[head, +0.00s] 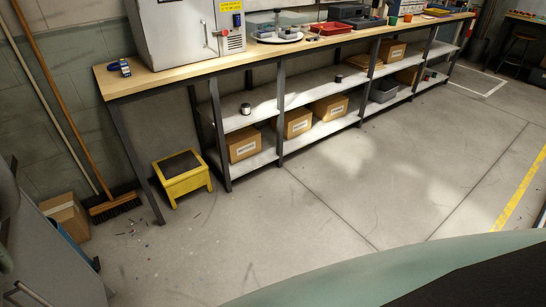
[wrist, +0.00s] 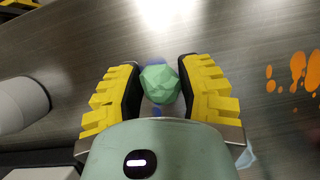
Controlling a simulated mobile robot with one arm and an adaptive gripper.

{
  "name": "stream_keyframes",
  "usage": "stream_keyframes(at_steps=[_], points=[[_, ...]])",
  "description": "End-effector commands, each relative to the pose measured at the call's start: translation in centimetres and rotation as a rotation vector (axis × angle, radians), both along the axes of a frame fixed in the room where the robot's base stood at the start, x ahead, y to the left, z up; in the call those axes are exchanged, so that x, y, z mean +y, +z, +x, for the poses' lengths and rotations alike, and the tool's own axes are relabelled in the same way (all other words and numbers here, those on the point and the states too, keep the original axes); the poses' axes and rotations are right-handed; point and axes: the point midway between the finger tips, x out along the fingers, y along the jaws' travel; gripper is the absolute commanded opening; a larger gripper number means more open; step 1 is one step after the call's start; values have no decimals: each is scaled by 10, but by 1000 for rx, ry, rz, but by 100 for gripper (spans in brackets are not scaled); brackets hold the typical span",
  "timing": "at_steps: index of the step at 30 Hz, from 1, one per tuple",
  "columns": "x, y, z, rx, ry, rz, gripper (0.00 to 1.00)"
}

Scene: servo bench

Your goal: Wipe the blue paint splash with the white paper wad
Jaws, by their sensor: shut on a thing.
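In the wrist view my gripper (wrist: 160,78) has its two yellow-padded fingers shut on a green faceted wad (wrist: 160,84). The wad looks mint green, not white. Blue paint (wrist: 154,62) shows on the grey surface just beyond the wad, and a little more shows on its near side; the wad hides the middle of the splash. I cannot tell whether the wad touches the surface. A pale bluish scrap (wrist: 249,158) shows beside the gripper at lower right, partly hidden, and I cannot tell what it is. The head view shows neither the gripper nor the splash.
Orange paint splashes (wrist: 297,72) lie to the right in the wrist view. A white cylinder (wrist: 20,104) lies at the left. The head view shows a long wooden-topped bench (head: 180,72), a yellow step stool (head: 183,184), a broom (head: 115,207) and open floor.

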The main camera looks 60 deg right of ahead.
Motion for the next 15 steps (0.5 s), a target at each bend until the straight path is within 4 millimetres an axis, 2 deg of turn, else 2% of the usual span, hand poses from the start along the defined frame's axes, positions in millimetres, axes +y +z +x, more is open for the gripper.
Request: stream_keyframes(at_steps=[1, 15], points=[[2, -4, 1, -2, 2, 1, 25], [15, -4, 5, -4, 3, 2, 25]])
